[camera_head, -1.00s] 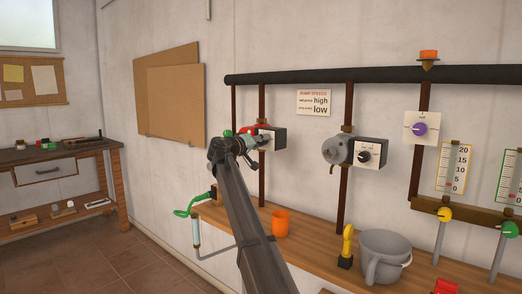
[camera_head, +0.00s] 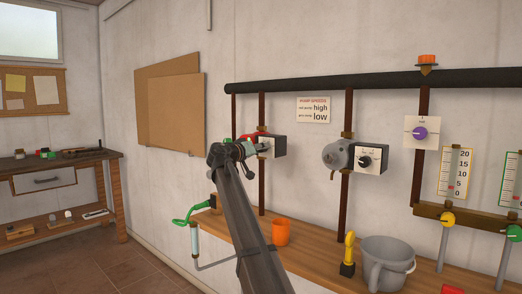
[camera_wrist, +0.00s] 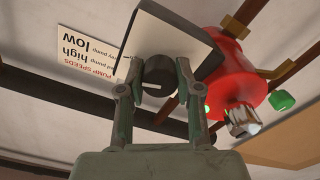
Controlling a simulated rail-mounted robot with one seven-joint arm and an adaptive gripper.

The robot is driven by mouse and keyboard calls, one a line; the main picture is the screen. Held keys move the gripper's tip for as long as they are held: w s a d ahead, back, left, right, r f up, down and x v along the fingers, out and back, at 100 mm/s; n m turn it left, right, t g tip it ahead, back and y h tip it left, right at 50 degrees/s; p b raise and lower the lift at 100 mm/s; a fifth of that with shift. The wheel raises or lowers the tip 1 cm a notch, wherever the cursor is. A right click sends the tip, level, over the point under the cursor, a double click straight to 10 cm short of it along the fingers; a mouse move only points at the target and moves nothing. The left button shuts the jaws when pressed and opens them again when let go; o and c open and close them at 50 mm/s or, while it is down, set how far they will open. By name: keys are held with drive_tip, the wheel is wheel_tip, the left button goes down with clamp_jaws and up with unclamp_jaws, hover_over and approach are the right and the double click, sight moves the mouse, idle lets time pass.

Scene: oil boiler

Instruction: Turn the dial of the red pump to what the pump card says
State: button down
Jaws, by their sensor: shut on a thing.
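The red pump (camera_wrist: 228,68) is on a vertical pipe at the wall; in the head view (camera_head: 248,135) my arm mostly covers it. My gripper (camera_head: 259,148) is at this plate. In the wrist view my gripper (camera_wrist: 158,80) is shut on the dark round dial (camera_wrist: 158,72), one finger on each side. I cannot read the dial's setting. The pump card (camera_head: 314,109) on the wall says red pump high, grey pump low.
Right of the red pump are the grey pump (camera_head: 336,155) and its dial box (camera_head: 369,159). A purple dial (camera_head: 420,133) is further right. Below, the wooden bench (camera_head: 322,270) holds an orange cup (camera_head: 281,232), a yellow-handled tool (camera_head: 348,252) and a grey bucket (camera_head: 386,262).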

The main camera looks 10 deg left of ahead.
drive_tip(key=c, duration=0.8)
unclamp_jaws()
drive_tip(key=v, duration=1.2)
